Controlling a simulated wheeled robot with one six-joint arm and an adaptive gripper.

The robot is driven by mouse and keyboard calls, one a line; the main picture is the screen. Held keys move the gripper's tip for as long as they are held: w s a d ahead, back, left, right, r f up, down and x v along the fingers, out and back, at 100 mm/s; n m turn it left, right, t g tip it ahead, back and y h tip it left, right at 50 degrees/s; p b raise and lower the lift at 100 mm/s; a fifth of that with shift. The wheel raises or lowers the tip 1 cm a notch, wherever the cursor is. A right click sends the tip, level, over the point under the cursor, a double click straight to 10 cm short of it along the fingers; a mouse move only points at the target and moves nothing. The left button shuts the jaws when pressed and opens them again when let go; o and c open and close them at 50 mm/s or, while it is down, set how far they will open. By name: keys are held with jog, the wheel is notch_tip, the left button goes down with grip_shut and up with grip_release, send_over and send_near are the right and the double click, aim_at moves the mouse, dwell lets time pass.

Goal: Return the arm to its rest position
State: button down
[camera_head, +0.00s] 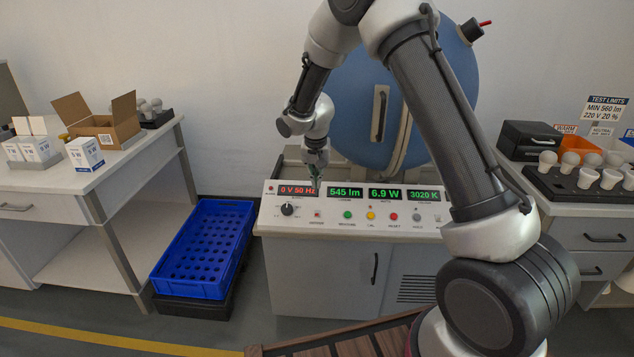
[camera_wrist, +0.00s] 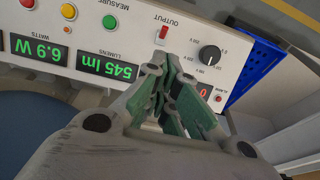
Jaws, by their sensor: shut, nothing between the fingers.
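My arm (camera_head: 440,110) reaches from the lower right up over the top of the head view and down to the console. My gripper (camera_head: 317,180) points down just above the console's red "0 V 50 Hz" display, partly covering its right end. In the wrist view my gripper (camera_wrist: 165,70) has its green-padded fingers shut with nothing between them. The fingertips are close to the red OUTPUT switch (camera_wrist: 161,43); whether they touch it I cannot tell.
The test console (camera_head: 380,233) reads 545 lm, 6.9 W and 3020 K. Behind it stands a blue round sphere (camera_head: 345,80) with a handle. A blue crate (camera_head: 247,262) stands on the left. A bulb tray (camera_head: 565,195) lies on the right bench, cartons (camera_head: 120,125) on the left bench.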

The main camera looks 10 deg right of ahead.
jog(key=shift+s+r, duration=0.1)
dwell(0.3)
jog(key=s+d+n+g, duration=0.3)
jog(key=s+n, duration=0.1)
jog(key=s, duration=0.5)
jog(key=s+d+r+t, duration=0.1)
jog(key=s+d+r, duration=0.3)
jog(key=s+r, duration=0.4)
jog(key=s+d+r+t, duration=0.2)
jog(key=s+d+r, duration=0.2)
jog(key=s+r, duration=0.4)
jog(key=s+d+r+t, duration=0.2)
jog(key=s+d+r, duration=0.2)
jog(key=s+r, duration=0.5)
jog(key=s, duration=0.6)
jog(key=shift+d+y, duration=0.15)
jog(key=shift+y, duration=0.25)
